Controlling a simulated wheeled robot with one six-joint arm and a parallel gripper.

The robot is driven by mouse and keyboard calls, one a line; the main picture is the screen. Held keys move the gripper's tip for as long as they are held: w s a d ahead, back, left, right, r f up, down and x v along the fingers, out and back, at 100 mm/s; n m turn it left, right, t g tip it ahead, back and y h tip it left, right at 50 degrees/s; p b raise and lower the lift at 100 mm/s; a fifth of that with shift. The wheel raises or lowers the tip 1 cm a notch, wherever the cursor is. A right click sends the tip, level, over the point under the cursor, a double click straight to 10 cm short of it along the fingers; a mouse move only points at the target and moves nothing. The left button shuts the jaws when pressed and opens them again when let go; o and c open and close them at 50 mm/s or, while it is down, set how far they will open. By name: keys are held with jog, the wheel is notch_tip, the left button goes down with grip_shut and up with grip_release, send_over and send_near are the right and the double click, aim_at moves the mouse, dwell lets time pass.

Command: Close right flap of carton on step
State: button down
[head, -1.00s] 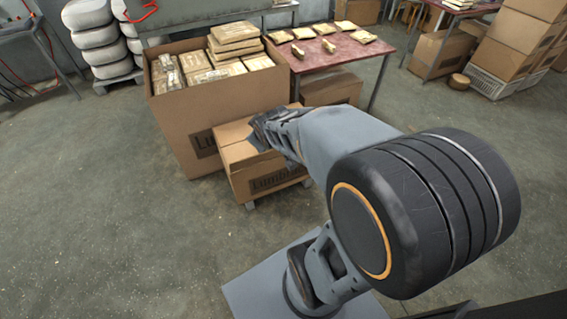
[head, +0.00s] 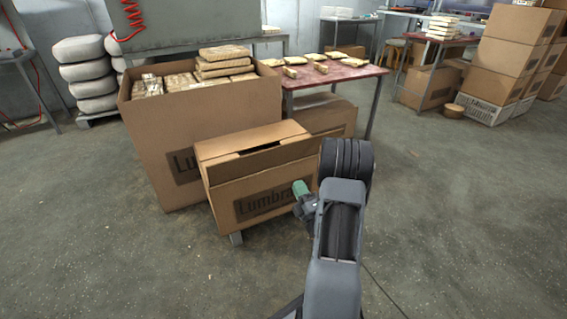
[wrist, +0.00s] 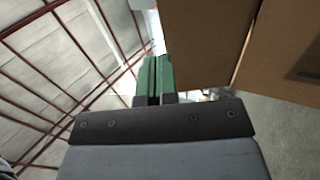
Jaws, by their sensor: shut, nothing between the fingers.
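The carton (head: 262,192) is a brown box with a printed label, standing on a low support with a small grey foot showing below it. Its top panel (head: 245,138) lies mostly flat, with a dark gap between it and the raised cardboard edge on the near side. I cannot tell exactly how the right flap lies. My gripper (head: 300,188) is at the carton's near right side, low against or just in front of the label face. In the wrist view its green fingers (wrist: 153,80) are together and empty, with brown cardboard (wrist: 205,40) close on their right.
A larger open carton (head: 150,150) full of wrapped packs stands directly left. Another box (head: 325,118) is behind, beside a red-topped table (head: 340,72) with packs. Stacked cartons (head: 510,60) stand far right. The floor at right is clear.

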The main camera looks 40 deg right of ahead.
aim_at(280, 147)
jog(key=b+x, duration=0.2)
jog(key=x, duration=1.1)
jog(key=shift+s, duration=0.1)
jog(key=shift+w+r, duration=0.2)
jog(key=shift+w, duration=0.05)
